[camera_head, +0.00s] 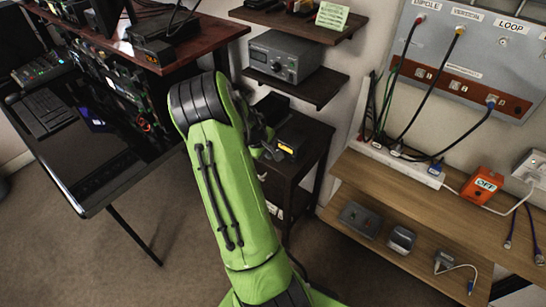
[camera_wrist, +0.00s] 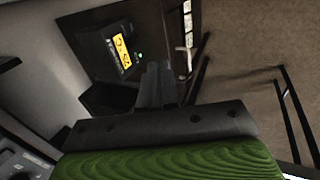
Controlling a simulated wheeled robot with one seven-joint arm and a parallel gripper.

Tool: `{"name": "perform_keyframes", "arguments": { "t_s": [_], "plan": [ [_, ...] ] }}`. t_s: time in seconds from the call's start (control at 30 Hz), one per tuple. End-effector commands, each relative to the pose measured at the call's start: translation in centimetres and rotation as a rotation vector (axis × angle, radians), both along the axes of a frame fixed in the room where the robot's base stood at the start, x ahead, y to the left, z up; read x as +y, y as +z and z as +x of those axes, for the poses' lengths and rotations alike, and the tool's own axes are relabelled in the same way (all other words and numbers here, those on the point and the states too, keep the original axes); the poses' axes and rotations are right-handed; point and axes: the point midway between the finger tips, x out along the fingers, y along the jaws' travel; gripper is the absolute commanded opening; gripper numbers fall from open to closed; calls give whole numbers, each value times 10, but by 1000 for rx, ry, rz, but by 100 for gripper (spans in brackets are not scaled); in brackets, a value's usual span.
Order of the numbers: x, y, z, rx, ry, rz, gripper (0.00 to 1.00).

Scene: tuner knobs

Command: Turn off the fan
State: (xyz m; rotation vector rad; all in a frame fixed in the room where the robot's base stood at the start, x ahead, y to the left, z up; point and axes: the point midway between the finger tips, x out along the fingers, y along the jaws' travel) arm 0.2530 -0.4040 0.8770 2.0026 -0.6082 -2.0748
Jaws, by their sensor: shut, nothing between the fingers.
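No fan can be clearly made out in either view. My gripper (camera_wrist: 155,80) is shut and empty in the wrist view, its fingers together near a dark device with a lit yellow display (camera_wrist: 124,50). In the head view the same device's yellow display (camera_head: 287,150) shows on a dark cabinet, just right of my green arm. I cannot tell whether the fingers touch the device. An orange box with an OFF label (camera_head: 484,182) sits on the wooden shelf at the right.
A dark cabinet (camera_head: 304,160) stands beyond my arm. A grey tuner box (camera_head: 285,57) is on a wall shelf above. A grey panel (camera_head: 480,50) with cables hangs at the right, over a wooden bench (camera_head: 365,172). A black desk (camera_head: 85,165) is at the left. The carpet floor (camera_head: 160,220) is open.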

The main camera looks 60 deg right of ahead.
Motion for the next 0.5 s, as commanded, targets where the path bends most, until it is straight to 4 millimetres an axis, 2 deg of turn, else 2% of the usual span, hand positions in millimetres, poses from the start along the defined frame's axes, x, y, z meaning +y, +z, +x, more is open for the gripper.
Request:
{"name": "perform_keyframes", "arguments": {
  "t_s": [0.13,0.23,0.5],
  "plan": [
    [0,-1,0,0,0,1,0],
    [-3,-10,-1,1,-2,1,0],
    [-26,-63,-5,2,-2,3,0]
  ]
}}
